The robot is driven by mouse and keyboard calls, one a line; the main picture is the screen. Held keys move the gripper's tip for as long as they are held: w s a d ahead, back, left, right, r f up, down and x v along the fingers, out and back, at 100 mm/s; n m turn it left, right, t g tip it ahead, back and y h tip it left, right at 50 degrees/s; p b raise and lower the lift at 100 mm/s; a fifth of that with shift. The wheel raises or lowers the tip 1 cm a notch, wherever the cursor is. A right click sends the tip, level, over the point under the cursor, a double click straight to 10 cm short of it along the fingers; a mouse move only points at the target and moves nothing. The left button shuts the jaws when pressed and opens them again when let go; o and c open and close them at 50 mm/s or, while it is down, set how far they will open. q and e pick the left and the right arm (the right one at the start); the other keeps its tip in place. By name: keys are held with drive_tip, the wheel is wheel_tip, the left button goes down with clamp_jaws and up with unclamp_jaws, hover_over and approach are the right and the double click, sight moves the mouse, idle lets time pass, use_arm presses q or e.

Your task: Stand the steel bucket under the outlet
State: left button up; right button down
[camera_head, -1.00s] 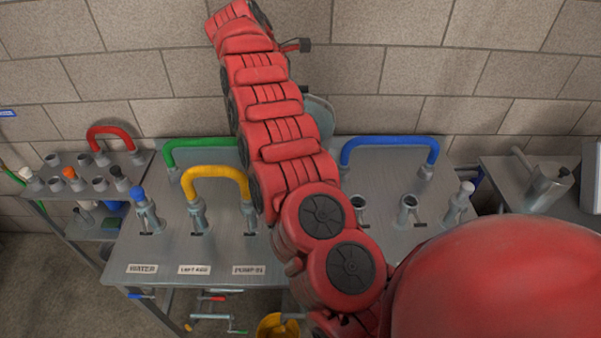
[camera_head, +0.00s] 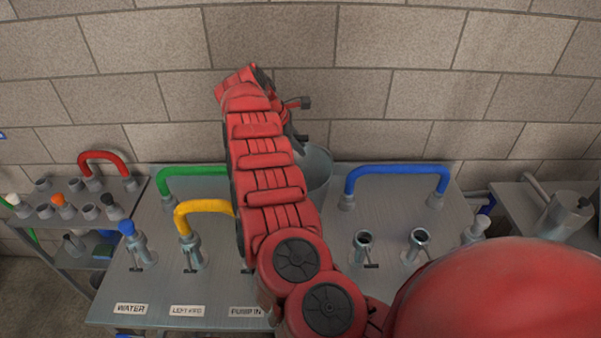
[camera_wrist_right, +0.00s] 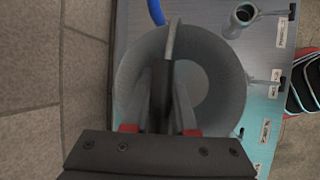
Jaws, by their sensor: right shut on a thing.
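The grey steel bucket (camera_head: 319,168) shows in the head view at the back middle of the metal bench (camera_head: 420,200), partly hidden behind my right arm. In the right wrist view the bucket (camera_wrist_right: 215,60) is seen from above, its round mouth open and empty-looking. My right gripper (camera_wrist_right: 167,95) is shut on the bucket's handle or rim; I cannot tell which. Whether the bucket touches the bench is hidden. Steel pipe stubs with valves (camera_head: 364,243) stand on the bench; I cannot tell which is the outlet. My left gripper is not in view.
Green (camera_head: 190,172), yellow (camera_head: 203,210) and blue (camera_head: 397,172) bent hoses join stubs on the bench. Labels such as WATER (camera_head: 131,309) line its front edge. A side shelf (camera_head: 70,225) holds a red hose (camera_head: 103,157). A block wall (camera_head: 430,80) stands behind.

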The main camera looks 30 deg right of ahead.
wheel_tip(320, 180, down, 6)
drive_tip(key=shift+p, duration=0.95)
drive_tip(key=c, duration=0.7)
unclamp_jaws()
drive_tip(key=shift+a, duration=0.1)
